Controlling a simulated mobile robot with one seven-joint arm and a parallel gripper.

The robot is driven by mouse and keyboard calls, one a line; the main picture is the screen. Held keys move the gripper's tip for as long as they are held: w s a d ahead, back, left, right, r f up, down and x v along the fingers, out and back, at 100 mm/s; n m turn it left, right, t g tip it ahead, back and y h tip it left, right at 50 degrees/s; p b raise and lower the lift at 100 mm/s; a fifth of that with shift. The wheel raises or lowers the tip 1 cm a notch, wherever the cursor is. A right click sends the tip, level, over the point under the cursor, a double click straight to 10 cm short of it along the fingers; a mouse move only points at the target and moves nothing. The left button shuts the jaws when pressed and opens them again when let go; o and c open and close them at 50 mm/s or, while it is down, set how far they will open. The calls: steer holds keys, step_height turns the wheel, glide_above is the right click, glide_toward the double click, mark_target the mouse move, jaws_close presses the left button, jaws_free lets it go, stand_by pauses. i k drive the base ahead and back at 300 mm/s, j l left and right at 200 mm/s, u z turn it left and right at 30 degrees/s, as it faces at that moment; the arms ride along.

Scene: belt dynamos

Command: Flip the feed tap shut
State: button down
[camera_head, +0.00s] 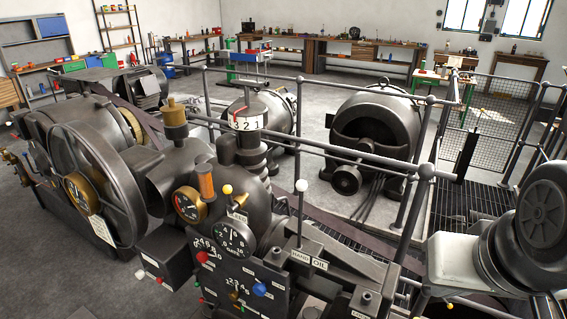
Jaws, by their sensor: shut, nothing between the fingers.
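No tap with a readable feed label shows, so I cannot tell which fitting is the feed tap. A dark engine control panel (232,278) at bottom centre carries a red knob (202,257), a blue knob (259,289) and a small brass-coloured fitting (236,296). Its small labels are too small to read. Brass taps (14,160) stick out at the far left of the engine. A white-knobbed lever (301,187) stands upright behind a plate marked HAND OIL (308,260). My gripper is not visible. What seems to be a link of my arm fills the lower right.
Grey pipe railings (330,150) run behind the panel, with a dark upright bar (466,150) at their right end. Two large dynamos (385,125) stand beyond. A big round engine casing (85,165) is at left.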

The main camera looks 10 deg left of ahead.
mark_target(197, 271)
steer(key=u, duration=1.6)
steer(key=j+z, duration=0.3)
steer(key=j, duration=0.35)
steer(key=j+z, duration=0.25)
steer(key=j, duration=0.45)
steer(key=i, duration=0.05)
